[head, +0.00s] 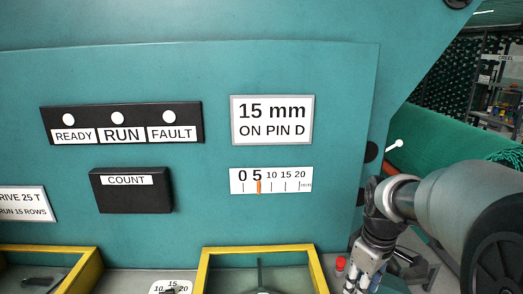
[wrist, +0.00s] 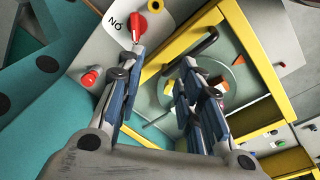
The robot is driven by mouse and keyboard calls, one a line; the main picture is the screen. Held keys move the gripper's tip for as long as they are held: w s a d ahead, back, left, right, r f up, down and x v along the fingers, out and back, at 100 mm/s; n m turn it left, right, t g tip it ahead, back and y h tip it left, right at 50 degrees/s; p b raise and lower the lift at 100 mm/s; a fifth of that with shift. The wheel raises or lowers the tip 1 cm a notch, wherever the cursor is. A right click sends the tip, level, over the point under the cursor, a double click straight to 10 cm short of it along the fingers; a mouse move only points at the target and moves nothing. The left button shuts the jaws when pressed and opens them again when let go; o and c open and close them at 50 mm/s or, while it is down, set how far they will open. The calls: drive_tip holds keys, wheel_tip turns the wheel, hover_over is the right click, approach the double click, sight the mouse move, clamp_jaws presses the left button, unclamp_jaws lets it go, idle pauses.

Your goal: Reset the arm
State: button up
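My arm (head: 440,215) comes in from the right side of the head view and bends down at the wrist. My gripper is partly cut off at the bottom edge there. In the wrist view my gripper (wrist: 162,62) has its two blue-grey fingers apart, with nothing held between them. The left fingertip lies close to a red pointed knob (wrist: 141,22) in the picture; I cannot tell whether they touch. The right finger overlaps the view of a glass-like round disc inside a yellow frame (wrist: 256,57).
A teal machine panel (head: 210,70) carries a "15 mm ON PIN D" sign (head: 271,120), a scale (head: 271,180) with its orange pointer near 5, and a READY/RUN/FAULT box (head: 121,123). A red button (wrist: 89,79) and dark curved handle (wrist: 198,47) sit near my fingers. Green netting (head: 440,135) lies right.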

drive_tip(key=s+a+m+t+b, duration=0.1)
drive_tip(key=s+a+m+b, duration=0.1)
drive_tip(key=s, duration=0.8)
drive_tip(key=s+a+m+t+b, duration=0.2)
drive_tip(key=s+a+m, duration=0.3)
drive_tip(key=s, duration=0.5)
drive_tip(key=shift+s+a+r, duration=0.2)
drive_tip(key=shift+a+r, duration=0.15)
drive_tip(key=shift+a, duration=0.7)
drive_tip(key=shift+s+a, duration=0.1)
